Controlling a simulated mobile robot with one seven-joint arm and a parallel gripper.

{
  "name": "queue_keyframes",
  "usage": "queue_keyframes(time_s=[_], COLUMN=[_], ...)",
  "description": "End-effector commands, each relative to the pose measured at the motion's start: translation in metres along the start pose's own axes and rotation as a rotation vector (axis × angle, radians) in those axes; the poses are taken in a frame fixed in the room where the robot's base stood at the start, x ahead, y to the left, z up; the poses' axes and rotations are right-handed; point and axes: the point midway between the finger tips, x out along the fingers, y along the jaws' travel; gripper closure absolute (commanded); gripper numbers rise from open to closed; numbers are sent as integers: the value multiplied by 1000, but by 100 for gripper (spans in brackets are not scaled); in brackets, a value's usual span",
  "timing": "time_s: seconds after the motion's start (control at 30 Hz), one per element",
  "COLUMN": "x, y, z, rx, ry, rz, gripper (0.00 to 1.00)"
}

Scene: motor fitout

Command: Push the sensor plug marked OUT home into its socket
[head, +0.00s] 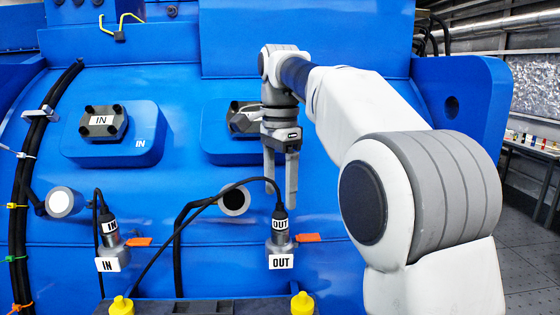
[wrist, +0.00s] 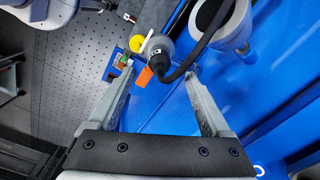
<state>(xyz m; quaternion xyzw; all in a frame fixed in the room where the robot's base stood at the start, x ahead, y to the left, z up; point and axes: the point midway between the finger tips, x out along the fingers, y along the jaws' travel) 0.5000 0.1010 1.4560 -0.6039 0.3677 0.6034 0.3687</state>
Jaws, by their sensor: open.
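The black sensor plug marked OUT (head: 280,213) stands upright in the mouth of its grey metal socket (head: 279,243), with a white OUT label below. I cannot tell how deep it sits. A black cable arches from its top to the left. My gripper (head: 281,194) points down with its fingers apart and empty, fingertips at about the plug's top in the head view. In the wrist view the plug (wrist: 160,60) shows beyond and between the open fingertips (wrist: 160,74); no contact is visible.
The IN plug (head: 110,228) stands in its own socket at left. An orange tag (head: 308,238) is beside the OUT socket. Yellow-topped posts (head: 302,303) are in front below. The blue motor housing (head: 340,30) rises behind, with a capped round port (head: 235,200) left of my gripper.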

Motion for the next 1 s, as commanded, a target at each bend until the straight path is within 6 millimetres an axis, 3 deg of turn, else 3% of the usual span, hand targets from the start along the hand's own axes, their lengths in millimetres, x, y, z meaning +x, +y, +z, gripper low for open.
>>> queue_keyframes(time_s=[0.2,0.37,0.83,1.0], x=[-37,-51,-55,-54], y=[0,0,0,11], z=[0,0,0,-2], rx=[1,1,0,-43], ry=[0,0,0,8], rz=[-1,0,1,-19], gripper=[18,18,18,18])
